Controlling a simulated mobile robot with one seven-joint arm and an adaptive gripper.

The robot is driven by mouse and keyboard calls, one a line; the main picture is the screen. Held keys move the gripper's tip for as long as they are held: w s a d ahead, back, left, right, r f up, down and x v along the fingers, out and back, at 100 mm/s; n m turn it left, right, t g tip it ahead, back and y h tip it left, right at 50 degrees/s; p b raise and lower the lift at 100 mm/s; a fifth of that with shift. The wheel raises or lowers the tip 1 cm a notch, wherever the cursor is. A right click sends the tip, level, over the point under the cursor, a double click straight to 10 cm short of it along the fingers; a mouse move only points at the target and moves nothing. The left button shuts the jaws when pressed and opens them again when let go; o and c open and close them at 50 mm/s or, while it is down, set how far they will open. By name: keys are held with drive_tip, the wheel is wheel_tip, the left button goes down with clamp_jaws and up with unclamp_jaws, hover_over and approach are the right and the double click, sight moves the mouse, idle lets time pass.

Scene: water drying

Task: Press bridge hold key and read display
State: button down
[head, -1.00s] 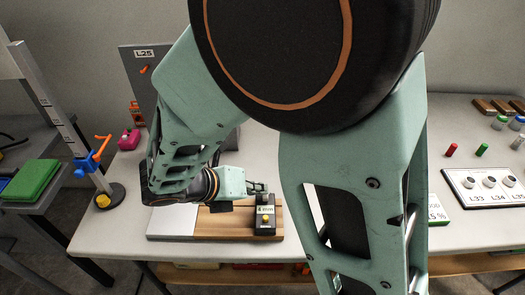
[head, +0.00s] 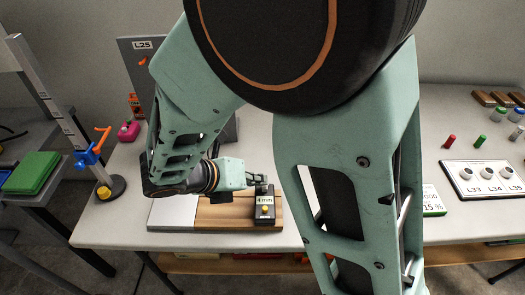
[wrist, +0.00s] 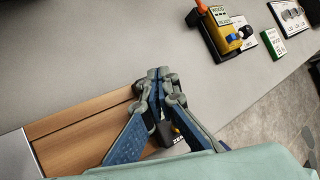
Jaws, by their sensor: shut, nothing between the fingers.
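A small black box (head: 264,219) stands on the wooden board at the table's front. It has a pale display (head: 264,200) that seems to read "4 mm", though the text is small, and a yellow key (head: 264,209) below it. My gripper (head: 261,182) is shut and empty, at the far edge of the box in the head view; I cannot tell whether it touches. In the wrist view my shut gripper (wrist: 158,75) points away over the table, and its fingers hide most of the black box (wrist: 167,133). The yellow key is hidden there.
The wooden board (head: 220,214) has a white panel (head: 172,211) at its left. In the wrist view, a yellow and black meter (wrist: 222,36) stands beyond my fingers, with a green sign (wrist: 272,44) right of it. A stand with an orange lever (head: 98,160) is left.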

sight(258, 191)
drive_tip(key=shift+r, duration=0.3)
wheel_tip(258, 191, up, 6)
drive_tip(key=p, duration=0.6)
idle(0.7)
